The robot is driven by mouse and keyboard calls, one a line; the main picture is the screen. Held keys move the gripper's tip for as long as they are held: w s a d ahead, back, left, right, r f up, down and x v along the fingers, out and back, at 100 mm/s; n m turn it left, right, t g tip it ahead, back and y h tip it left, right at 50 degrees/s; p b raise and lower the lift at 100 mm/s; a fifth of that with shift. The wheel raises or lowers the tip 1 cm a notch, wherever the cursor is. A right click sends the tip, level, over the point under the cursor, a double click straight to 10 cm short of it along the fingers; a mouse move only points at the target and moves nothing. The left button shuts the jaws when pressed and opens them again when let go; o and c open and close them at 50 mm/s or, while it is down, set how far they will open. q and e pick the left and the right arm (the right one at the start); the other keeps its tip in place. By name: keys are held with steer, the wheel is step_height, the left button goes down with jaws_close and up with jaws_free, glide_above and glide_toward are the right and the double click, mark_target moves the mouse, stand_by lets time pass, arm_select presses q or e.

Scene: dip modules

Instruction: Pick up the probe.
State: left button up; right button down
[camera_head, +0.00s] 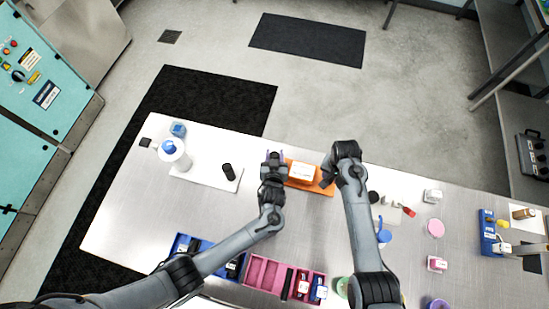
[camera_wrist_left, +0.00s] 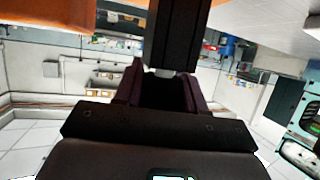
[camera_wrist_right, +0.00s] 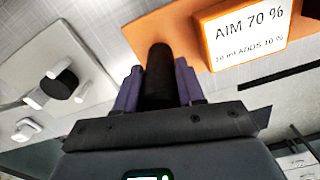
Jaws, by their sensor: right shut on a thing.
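My right gripper (camera_head: 330,166) is beside the right part of an orange block (camera_head: 310,186). In the right wrist view its purple fingers are shut on a dark upright cylinder (camera_wrist_right: 159,75), taken as the probe, in front of the orange block; the fingers hide its lower part. My left gripper (camera_head: 274,156) is at the left end of the block, with its fingers apart. In the left wrist view a dark square-sided bar (camera_wrist_left: 175,35) comes down to between the left fingers; I cannot tell whether it touches them or what it is.
A white label (camera_wrist_right: 243,30) on the block reads "AIM 70 %". A white mat (camera_head: 205,178) with a short black cylinder (camera_head: 229,171) lies left. Blue and pink bins (camera_head: 262,272) stand at the near edge. Small containers and a blue device (camera_head: 488,233) are right.

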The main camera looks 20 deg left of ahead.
arm_select(q)
steer(key=shift+c, duration=1.3)
step_height(320, 180, up, 10)
arm_select(e)
steer(key=c, duration=0.6)
jaws_free()
